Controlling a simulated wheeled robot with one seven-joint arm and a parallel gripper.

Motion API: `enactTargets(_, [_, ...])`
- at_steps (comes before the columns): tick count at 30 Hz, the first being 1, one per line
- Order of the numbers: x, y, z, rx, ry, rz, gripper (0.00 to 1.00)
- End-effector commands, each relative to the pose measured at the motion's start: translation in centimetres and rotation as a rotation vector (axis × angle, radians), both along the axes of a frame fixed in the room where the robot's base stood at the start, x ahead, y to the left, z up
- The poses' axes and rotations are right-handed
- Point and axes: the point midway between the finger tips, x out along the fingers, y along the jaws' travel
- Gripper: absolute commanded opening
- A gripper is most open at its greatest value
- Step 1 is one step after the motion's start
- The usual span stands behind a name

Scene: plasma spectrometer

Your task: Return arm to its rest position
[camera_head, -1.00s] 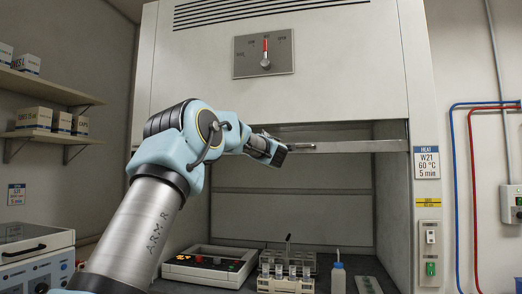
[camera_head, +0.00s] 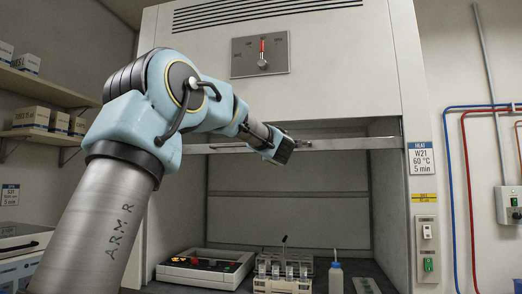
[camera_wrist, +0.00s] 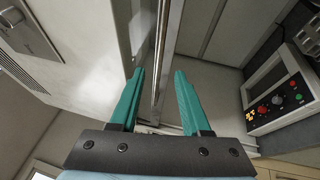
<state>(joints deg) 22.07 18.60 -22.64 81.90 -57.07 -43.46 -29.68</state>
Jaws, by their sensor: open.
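My gripper (camera_head: 290,150) is at the end of my raised arm, in front of the fume hood opening near the sash's metal bar. The sash bar (camera_head: 350,144) runs across the raised hood opening. In the wrist view the bar (camera_wrist: 160,50) runs beyond and between the fingers; I see no clear contact. My arm is bent, with its elbow high at the left of the head view.
Inside the hood stand a control box (camera_head: 205,268), a rack with several tubes (camera_head: 283,277) and a wash bottle (camera_head: 336,278). A lever panel (camera_head: 260,54) is on the hood front. Switches (camera_head: 427,248) are on the right post. Shelves with boxes (camera_head: 30,117) line the left wall.

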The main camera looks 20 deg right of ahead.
Motion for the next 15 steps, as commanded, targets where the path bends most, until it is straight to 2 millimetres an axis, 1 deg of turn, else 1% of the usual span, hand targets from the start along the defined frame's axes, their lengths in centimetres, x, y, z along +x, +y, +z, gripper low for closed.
enactTargets(6, [0.0, 0.0, 0.0, 0.001, 0.000, -0.001, 0.47])
enactTargets(8, [0.1, 0.1, -0.4, 0.021, 0.003, -0.005, 0.47])
enactTargets(9, [0.2, 0.2, -1.0, 0.052, 0.007, -0.013, 0.47])
enactTargets(11, [0.3, 0.5, -2.6, 0.137, 0.021, -0.033, 0.47])
enactTargets(14, [0.2, 1.6, -7.8, 0.370, 0.074, -0.099, 0.47])
enactTargets(15, [0.0, 2.4, -10.3, 0.474, 0.105, -0.131, 0.47])
